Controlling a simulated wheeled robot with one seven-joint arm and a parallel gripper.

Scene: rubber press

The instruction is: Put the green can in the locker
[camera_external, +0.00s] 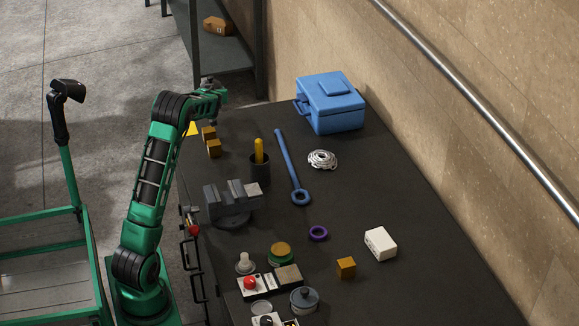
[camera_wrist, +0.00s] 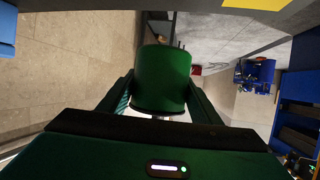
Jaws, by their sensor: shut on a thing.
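The green can (camera_wrist: 163,78) sits between the two fingers of my gripper (camera_wrist: 161,88) in the wrist view. The fingers are shut on its sides, and its rounded body sticks out beyond them. In the external view my wrist is raised at the far left end of the dark table; the fingers and the held can cannot be made out there. I cannot pick out the locker for certain. A blue structure (camera_wrist: 300,85) stands at the right of the wrist view, only partly in frame.
The dark table (camera_external: 345,210) holds a blue toolbox (camera_external: 331,103), a blue wrench (camera_external: 287,165), a vise (camera_external: 230,198) and a white box (camera_external: 380,244). A dark shelf unit (camera_external: 218,55) with a brown box (camera_external: 217,26) stands beyond the table.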

